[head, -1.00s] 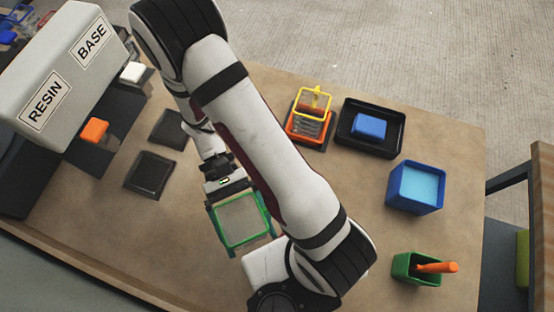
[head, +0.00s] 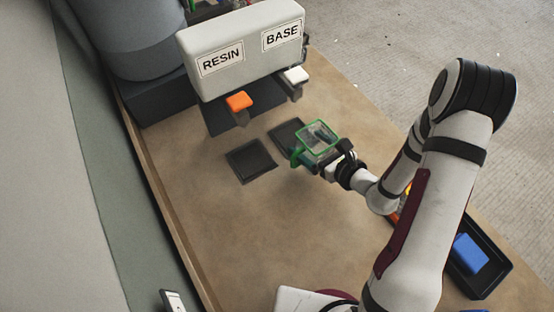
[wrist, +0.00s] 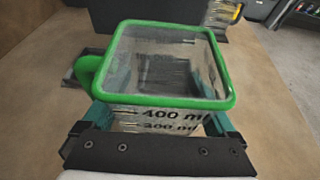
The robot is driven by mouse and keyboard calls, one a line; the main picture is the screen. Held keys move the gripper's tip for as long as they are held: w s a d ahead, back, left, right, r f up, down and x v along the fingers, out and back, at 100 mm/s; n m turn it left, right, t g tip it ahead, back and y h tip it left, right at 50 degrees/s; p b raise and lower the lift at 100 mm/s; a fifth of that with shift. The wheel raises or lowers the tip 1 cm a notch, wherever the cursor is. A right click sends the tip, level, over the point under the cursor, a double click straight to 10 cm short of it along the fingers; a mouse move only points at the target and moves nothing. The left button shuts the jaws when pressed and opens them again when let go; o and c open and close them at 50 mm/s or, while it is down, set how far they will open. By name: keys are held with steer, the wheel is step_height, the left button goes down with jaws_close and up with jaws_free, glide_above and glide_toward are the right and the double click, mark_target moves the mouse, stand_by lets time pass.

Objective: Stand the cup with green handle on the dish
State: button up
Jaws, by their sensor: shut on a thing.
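The clear cup with a green rim and green handle (head: 318,137) is held upright in my gripper (head: 327,156), above the table near two dark square pieces. In the wrist view the cup (wrist: 165,105) fills the middle, with its handle at the left and volume marks facing me. The teal fingers of my gripper (wrist: 158,122) are shut on its sides. Either flat dark square, the nearer (head: 250,160) or the farther (head: 286,137), may be the dish; I cannot tell which. The cup partly covers the farther one. Any contact beneath the cup is hidden.
The resin and base dispenser (head: 240,50), with an orange lever (head: 239,101) and a white lever (head: 296,76), stands beyond the squares. A black tray with a blue block (head: 470,253) lies at right, partly behind my arm. The table's left front is clear.

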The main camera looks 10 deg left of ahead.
steer(key=shift+w+d+f+m+h, duration=0.2)
steer(key=shift+w+d+m+h, duration=0.15)
steer(key=shift+d, duration=0.3)
steer(key=shift+s+d, duration=0.1)
steer(key=shift+s, duration=0.05)
steer(key=shift+w+a+f, duration=0.2)
steer(key=shift+w+a, duration=1.8)
steer(key=shift+w+a+f, duration=0.15)
steer(key=shift+w+a, duration=1.8)
steer(key=shift+f, duration=0.8)
steer(key=shift+f, duration=0.3)
steer(key=o, duration=1)
steer(key=shift+o, duration=0.2)
